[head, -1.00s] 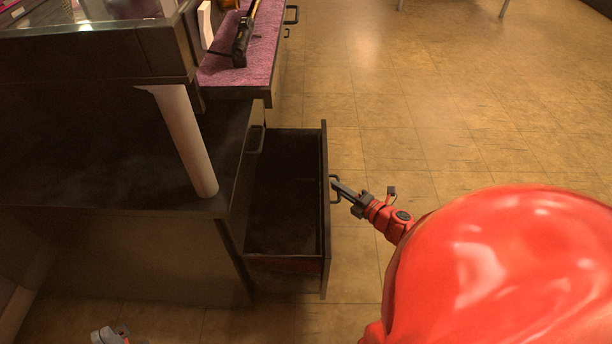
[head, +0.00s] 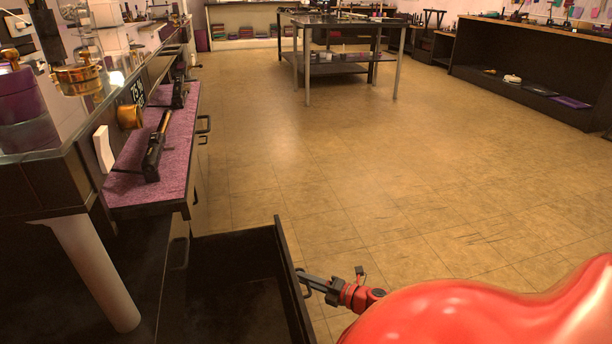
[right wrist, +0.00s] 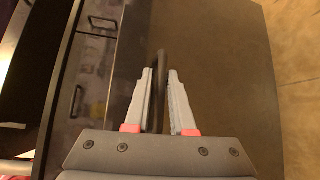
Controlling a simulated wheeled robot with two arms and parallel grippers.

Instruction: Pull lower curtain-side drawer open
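The dark lower drawer (head: 284,272) stands pulled out from the cabinet at bottom centre of the head view, its inside visible and empty-looking. Its handle (head: 303,283) is on the outer front face. My right gripper (head: 306,283) is at this handle. In the right wrist view, the dark handle bar (right wrist: 157,90) lies between the two grey fingers of the gripper (right wrist: 160,95), which are closed in around it. The drawer front (right wrist: 225,80) fills much of that view. My left gripper is not in view.
A purple-topped shelf (head: 170,150) with a black-and-gold device (head: 157,147) is above the drawer. A pale post (head: 95,270) stands at left. Open floor (head: 380,200) lies right of the drawer. A table (head: 340,25) stands farther back.

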